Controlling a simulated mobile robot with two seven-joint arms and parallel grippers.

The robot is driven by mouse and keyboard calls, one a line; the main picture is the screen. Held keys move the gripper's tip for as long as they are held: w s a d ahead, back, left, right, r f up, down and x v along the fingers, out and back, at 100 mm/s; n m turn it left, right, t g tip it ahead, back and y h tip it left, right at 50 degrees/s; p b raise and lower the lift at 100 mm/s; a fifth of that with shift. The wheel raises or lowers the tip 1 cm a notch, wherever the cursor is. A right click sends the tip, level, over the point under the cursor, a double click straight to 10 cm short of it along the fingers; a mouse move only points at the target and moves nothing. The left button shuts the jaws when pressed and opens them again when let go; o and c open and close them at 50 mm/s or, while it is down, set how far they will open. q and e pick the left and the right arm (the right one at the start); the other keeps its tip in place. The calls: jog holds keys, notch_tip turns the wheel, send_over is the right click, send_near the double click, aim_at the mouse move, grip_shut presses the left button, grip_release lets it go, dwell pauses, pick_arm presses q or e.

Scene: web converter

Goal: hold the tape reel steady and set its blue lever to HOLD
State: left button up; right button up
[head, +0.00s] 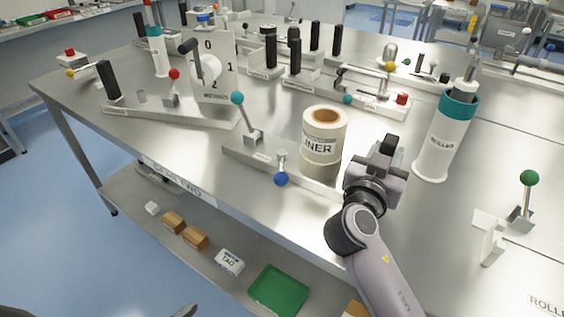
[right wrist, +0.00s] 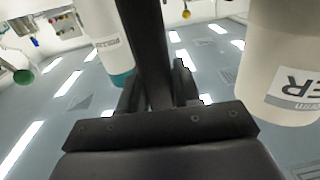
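The tape reel (head: 323,145), a cream cylinder with a brown core and a label reading "LINER", stands upright on a low metal base (head: 240,150). A blue-knobbed lever (head: 281,179) sits at the base's front edge, left of the reel, its knob low. A teal-knobbed lever (head: 237,98) rises from the base's left part. No HOLD mark is readable. My right gripper (head: 388,153) is just right of the reel, apart from the blue lever; its finger gap is unclear. In the right wrist view the reel (right wrist: 275,65) fills the right side. My left gripper is not in view.
A white roller with a teal band (head: 440,140) stands right of my right gripper, with a green-knobbed lever (head: 529,178) beyond. A dial panel (head: 214,70) stands back left. The table's front edge runs close to the blue lever. Boxes and a green tray (head: 278,290) lie below.

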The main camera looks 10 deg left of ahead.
grip_shut()
jog(key=shift+r, duration=0.3)
jog(key=shift+w+f, duration=0.1)
jog(key=shift+f+b, duration=0.55)
jog(key=shift+b, duration=0.1)
